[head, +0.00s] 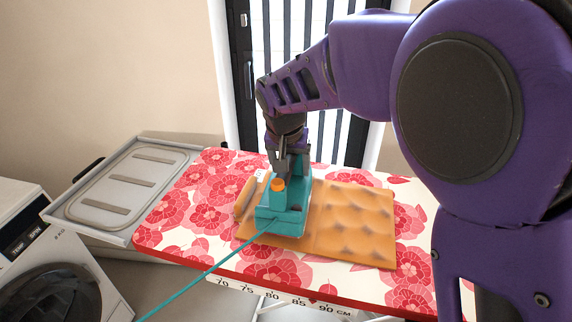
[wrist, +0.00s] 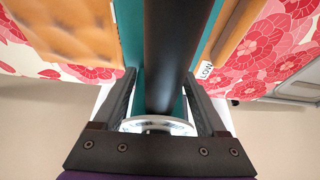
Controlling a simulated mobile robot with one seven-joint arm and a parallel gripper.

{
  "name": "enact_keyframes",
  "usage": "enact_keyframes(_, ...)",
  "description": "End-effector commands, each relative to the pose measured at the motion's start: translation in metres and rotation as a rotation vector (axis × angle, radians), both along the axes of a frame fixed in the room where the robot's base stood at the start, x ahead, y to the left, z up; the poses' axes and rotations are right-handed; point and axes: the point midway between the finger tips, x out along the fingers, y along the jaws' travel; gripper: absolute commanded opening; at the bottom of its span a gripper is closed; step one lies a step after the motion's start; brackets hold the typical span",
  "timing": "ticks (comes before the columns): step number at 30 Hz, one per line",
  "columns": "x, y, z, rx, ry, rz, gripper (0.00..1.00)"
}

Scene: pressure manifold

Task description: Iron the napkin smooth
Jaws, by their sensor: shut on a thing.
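The teal iron (head: 282,217) with an orange knob stands flat on the orange napkin (head: 350,215), left of its middle. The napkin lies on the floral ironing board (head: 180,220). Its right part shows rows of bumps and dents; the strip left of the iron looks flatter. What lies under the iron is hidden. My gripper (head: 283,165) is shut on the iron's handle from above. In the wrist view the dark handle (wrist: 168,50) runs between the two fingers, and the bumpy napkin part (wrist: 65,25) shows at upper left.
A teal cord (head: 205,273) runs from the iron over the board's front edge. A tan rounded piece (head: 244,196) lies left of the iron. A grey metal rest (head: 120,185) adjoins the board's left end. A white washing machine (head: 50,260) stands at lower left.

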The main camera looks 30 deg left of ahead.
Motion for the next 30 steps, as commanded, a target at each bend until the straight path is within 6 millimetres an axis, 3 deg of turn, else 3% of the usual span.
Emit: enact_keyframes(30,0.020,-0.058,0.004,0.006,-0.005,-0.002,0.00)
